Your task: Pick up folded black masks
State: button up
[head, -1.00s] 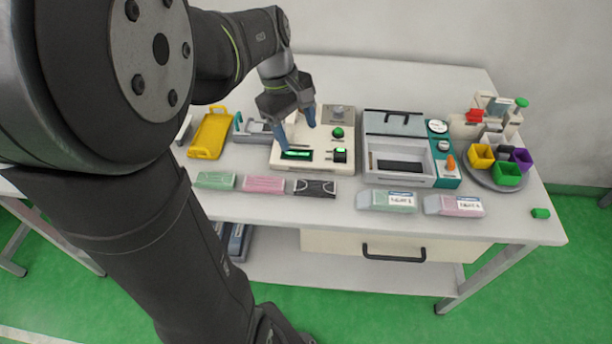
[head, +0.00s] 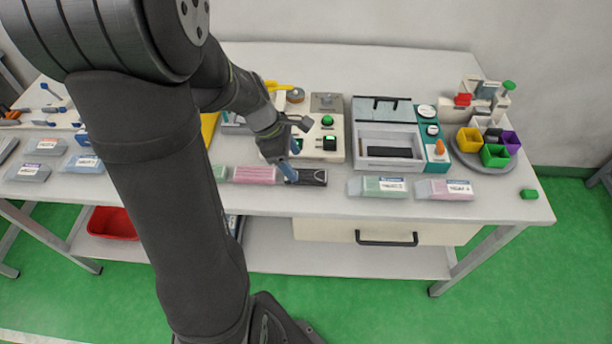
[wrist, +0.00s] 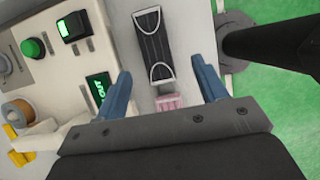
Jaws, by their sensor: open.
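The folded black masks (head: 314,178) lie as a flat dark stack with pale ear loops near the table's front edge. In the wrist view the black masks (wrist: 153,47) lie lengthwise ahead of and between the two blue fingers. My gripper (head: 292,161) is open and empty, close over the left end of the black stack in the head view. In the wrist view my gripper (wrist: 161,66) has a finger on each side, apart from the stack. Its exact height above the table is hard to tell.
Pink masks (head: 254,175) lie just left of the black ones. Two labelled packs, green (head: 377,187) and pink (head: 445,190), lie to the right. A cream device (head: 320,150) with a green button and a grey tray machine (head: 387,165) stand behind.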

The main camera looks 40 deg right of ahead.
aim_at(305, 175)
jog(key=shift+d+x, duration=0.15)
jog(key=shift+x, duration=1.35)
jog(key=shift+d+x, duration=0.15)
jog(key=shift+x, duration=1.35)
jog(key=shift+w, duration=0.15)
jog(key=c, duration=1)
jog(key=shift+c, duration=0.2)
jog(key=shift+r, duration=0.1)
